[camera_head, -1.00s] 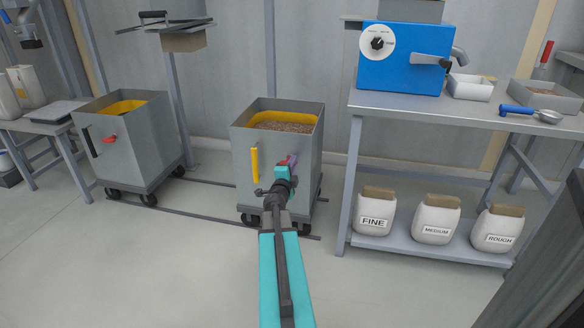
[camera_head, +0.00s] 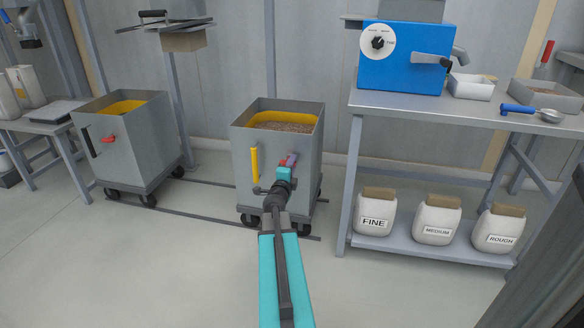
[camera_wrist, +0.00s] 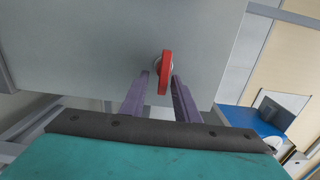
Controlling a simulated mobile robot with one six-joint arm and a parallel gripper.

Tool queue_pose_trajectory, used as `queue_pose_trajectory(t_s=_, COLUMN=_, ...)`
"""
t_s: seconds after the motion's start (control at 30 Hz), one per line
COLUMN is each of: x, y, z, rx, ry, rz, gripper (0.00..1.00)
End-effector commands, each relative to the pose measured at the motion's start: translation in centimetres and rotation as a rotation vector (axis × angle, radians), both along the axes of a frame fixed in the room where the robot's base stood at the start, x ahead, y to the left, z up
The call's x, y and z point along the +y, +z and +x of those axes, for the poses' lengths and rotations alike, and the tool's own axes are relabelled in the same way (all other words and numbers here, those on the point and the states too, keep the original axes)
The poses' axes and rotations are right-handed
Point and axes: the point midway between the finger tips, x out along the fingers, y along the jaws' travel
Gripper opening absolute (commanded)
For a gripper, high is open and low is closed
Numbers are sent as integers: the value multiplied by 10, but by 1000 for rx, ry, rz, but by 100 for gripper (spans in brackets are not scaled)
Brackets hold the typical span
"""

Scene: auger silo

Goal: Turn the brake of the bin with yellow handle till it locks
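The bin with the yellow handle (camera_head: 241,160) is the grey wheeled bin in the middle, filled with brown grain-like material. Its yellow handle (camera_head: 255,165) stands upright on the front face. Its brake, a red lever (camera_wrist: 165,72), sticks out from the grey face in the wrist view, upright in that picture. My gripper (camera_wrist: 160,78) has its two purple fingers on either side of the lever, with a gap visible on the left and little or none on the right. In the head view my gripper (camera_head: 289,161) is at the bin's front, hiding most of the brake.
A second grey bin (camera_head: 150,150) with a dark handle and a red lever (camera_head: 108,139) stands left. The workbench (camera_head: 470,108) at right carries a blue machine (camera_head: 400,75); labelled sacks sit on its lower shelf. The floor in front of the bins is clear.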

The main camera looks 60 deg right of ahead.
Motion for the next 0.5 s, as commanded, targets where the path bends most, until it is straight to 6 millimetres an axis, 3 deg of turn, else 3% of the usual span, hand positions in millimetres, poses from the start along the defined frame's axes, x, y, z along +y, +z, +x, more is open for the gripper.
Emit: queue_pose_trajectory(t_s=0.5, x=7, y=3, z=-5, rx=1, ry=-4, rz=-3, gripper=28)
